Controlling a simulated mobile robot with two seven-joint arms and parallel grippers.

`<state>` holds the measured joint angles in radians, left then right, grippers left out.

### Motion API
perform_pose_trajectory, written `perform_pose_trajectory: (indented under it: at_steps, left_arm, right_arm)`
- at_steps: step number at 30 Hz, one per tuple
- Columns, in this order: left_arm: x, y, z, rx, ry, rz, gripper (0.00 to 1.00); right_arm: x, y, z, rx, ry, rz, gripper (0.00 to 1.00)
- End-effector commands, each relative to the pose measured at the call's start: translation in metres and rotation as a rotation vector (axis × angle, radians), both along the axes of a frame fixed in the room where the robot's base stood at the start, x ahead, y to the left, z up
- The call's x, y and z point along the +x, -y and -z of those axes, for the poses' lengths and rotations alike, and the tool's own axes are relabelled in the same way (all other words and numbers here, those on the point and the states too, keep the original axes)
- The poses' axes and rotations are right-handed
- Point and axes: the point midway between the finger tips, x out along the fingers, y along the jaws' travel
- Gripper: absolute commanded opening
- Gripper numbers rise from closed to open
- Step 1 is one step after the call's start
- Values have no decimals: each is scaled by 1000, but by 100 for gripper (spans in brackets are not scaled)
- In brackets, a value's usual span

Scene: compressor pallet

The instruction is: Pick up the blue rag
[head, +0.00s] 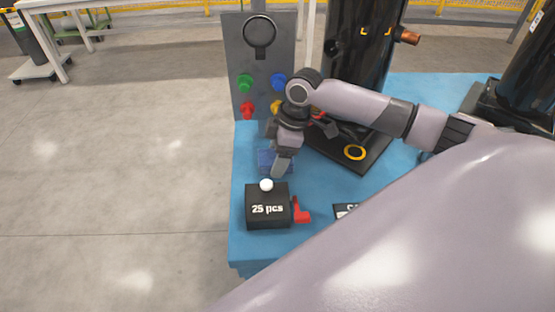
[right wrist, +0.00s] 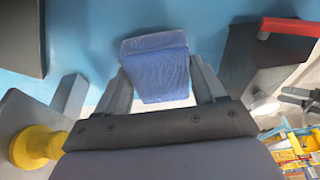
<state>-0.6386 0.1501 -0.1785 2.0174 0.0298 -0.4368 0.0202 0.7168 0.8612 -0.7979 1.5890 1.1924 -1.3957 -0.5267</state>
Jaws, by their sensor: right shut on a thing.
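The blue rag (head: 265,158) is a small folded cloth near the left edge of the blue pallet top, behind the black box. In the head view my right gripper (head: 281,166) partly covers it. In the right wrist view the rag (right wrist: 155,62) is between the two fingers of my right gripper (right wrist: 163,80), which is shut on it. Whether the rag is clear of the blue surface cannot be told. My left gripper is not in view.
A black box marked "25 pcs" (head: 267,216) with a white knob and red handle stands just in front. A grey panel (head: 261,60) with coloured knobs rises behind. A black cylinder (head: 361,50) on a black base stands right of it. Open floor lies left.

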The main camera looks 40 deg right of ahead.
Motion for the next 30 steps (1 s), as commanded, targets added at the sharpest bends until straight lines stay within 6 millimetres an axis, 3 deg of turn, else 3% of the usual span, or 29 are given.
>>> perform_pose_trajectory:
  at_steps: [12, 18, 24, 30]
  left_arm:
    - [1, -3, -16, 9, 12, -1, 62]
    - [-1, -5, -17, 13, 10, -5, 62]
    - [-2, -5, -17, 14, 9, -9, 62]
    - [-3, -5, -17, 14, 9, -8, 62]
  right_arm:
    - [1, 0, -113, 1, 7, -2, 40]
    - [1, 0, -156, 1, 4, 0, 40]
    - [1, 0, -176, 2, 3, -1, 40]
    - [0, 0, -180, 2, 1, 0, 40]
